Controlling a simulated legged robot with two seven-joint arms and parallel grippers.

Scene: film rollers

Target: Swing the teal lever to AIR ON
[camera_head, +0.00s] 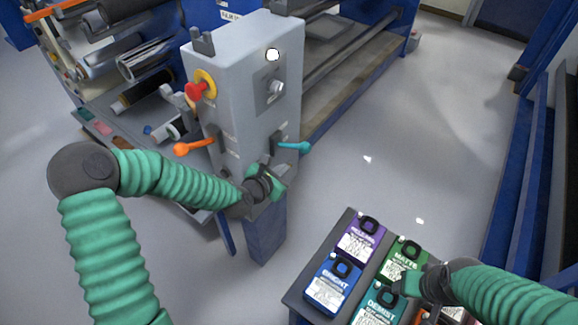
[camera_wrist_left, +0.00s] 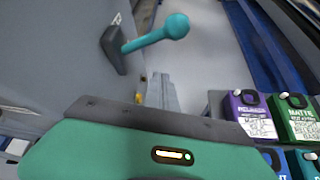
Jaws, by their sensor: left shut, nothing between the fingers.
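The teal lever (camera_head: 291,146) is on the side face of the grey control cabinet (camera_head: 232,120). Its arm sticks out to the right, near level, with a round knob at the end. In the left wrist view the teal lever (camera_wrist_left: 148,40) runs from a dark base plate up to its knob. My left gripper (camera_head: 268,164) is just below the lever's base, close to the cabinet; its shut fingers (camera_wrist_left: 160,92) are empty and apart from the lever. The AIR ON label cannot be read. My right gripper (camera_head: 410,284) is over the cartridges; its jaws are unclear.
An orange lever (camera_head: 194,147) and a red stop button (camera_head: 196,92) are on the cabinet's other face. A metal knob (camera_head: 275,88) sits above the teal lever. A tray (camera_head: 296,297) holds several coloured cartridges. The floor right of the lever is clear.

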